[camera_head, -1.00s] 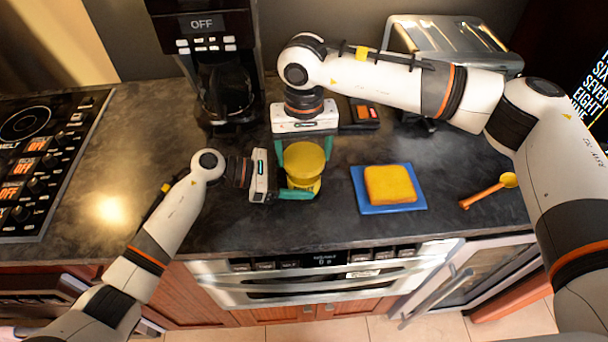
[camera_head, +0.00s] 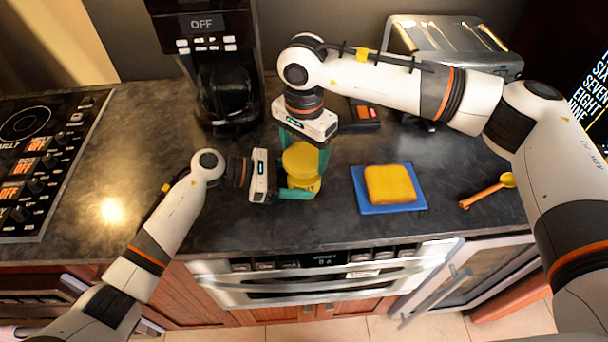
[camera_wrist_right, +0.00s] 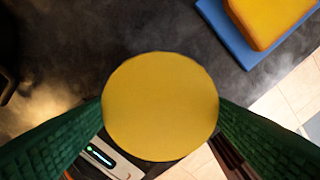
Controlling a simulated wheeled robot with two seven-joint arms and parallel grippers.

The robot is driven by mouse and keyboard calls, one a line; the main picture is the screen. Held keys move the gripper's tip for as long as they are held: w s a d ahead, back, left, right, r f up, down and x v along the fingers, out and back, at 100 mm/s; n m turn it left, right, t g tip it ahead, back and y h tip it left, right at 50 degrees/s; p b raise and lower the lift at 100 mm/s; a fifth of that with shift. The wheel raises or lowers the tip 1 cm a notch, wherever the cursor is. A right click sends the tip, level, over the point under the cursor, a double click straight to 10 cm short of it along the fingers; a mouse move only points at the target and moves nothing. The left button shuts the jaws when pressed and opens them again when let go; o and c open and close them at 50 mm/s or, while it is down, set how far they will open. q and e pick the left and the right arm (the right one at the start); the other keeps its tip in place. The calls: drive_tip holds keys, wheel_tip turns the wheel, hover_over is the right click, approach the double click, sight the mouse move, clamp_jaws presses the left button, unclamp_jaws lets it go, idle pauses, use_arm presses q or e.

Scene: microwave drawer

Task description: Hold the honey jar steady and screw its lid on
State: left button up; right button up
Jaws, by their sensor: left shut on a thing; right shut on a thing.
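The round yellow lid (camera_head: 303,156) sits at the top of the honey jar (camera_head: 303,186) on the dark counter, left of the blue board. Whether it is fully seated cannot be told. My right gripper (camera_head: 304,150) comes down from above and is shut on the lid, a finger on each side. In the right wrist view the lid (camera_wrist_right: 160,106) fills the space between the green fingers and hides the jar beneath. My left gripper (camera_head: 292,184) reaches in from the left, low down, and is shut on the jar body, which stands upright. Part of the jar is hidden by the fingers.
A yellow sponge-like block (camera_head: 390,184) lies on a blue board (camera_head: 415,204) to the right. A yellow-orange spoon (camera_head: 486,191) lies further right. A coffee maker (camera_head: 210,70) and a toaster (camera_head: 455,45) stand behind. A cooktop (camera_head: 35,165) is at left.

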drive_tip(key=m, duration=0.4)
drive_tip(key=shift+m, duration=0.3)
drive_tip(key=m, duration=0.4)
drive_tip(key=shift+m, duration=0.3)
drive_tip(key=o, duration=0.9)
drive_tip(key=n, duration=1.3)
drive_tip(key=shift+n, duration=0.4)
drive_tip(key=n, duration=0.4)
drive_tip(key=shift+n, duration=0.4)
